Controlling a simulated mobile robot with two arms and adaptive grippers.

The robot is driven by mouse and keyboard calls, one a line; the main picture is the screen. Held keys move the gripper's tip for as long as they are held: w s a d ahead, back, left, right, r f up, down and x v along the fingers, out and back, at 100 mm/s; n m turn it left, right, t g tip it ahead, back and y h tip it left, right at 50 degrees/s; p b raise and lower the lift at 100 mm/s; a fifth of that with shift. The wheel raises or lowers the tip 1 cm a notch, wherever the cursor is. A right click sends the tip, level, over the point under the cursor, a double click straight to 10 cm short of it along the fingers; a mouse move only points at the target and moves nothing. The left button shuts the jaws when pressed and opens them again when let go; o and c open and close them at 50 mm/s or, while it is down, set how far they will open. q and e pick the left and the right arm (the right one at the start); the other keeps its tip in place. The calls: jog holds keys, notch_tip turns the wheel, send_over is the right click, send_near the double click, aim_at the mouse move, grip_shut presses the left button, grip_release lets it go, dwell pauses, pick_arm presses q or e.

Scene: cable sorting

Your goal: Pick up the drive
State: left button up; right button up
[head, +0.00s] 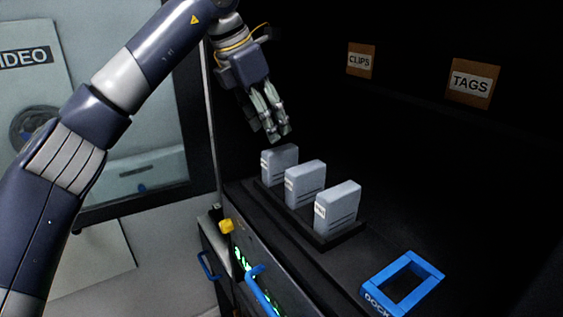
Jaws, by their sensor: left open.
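Three grey box-shaped drives stand upright in a row on a dark tray: the far-left drive (280,161), the middle drive (306,183) and the near-right drive (338,206). My left gripper (279,137) is open and points down just above the far-left drive, with nothing visible between its fingers. I cannot tell whether its fingertips touch that drive. My right gripper is not in view.
The dark tray (318,241) sits on a dark cabinet. A blue frame marked DOCK (437,277) lies at the lower right. Signs reading CLIPS (361,61) and TAGS (472,83) are at the back. Blue handles (260,292) and a yellow knob (226,226) are at the front.

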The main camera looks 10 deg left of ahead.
aim_at(280, 148)
pick_arm(q)
jog(key=x, duration=0.2)
jog(key=shift+w+d+f, duration=0.1)
jog(key=shift+f, duration=0.15)
jog(key=p+x, duration=0.2)
jog(key=x, duration=0.2)
jog(key=shift+w+f+p, duration=0.15)
jog(key=shift+f+p, duration=0.2)
jog(key=shift+w+d+f, duration=0.1)
jog(key=shift+w+f, duration=0.05)
jog(key=shift+f, duration=0.2)
jog(key=shift+w+d+f, duration=0.1)
jog(key=shift+f, duration=0.2)
jog(key=c, duration=0.3)
grip_shut()
jog(key=shift+r, duration=0.2)
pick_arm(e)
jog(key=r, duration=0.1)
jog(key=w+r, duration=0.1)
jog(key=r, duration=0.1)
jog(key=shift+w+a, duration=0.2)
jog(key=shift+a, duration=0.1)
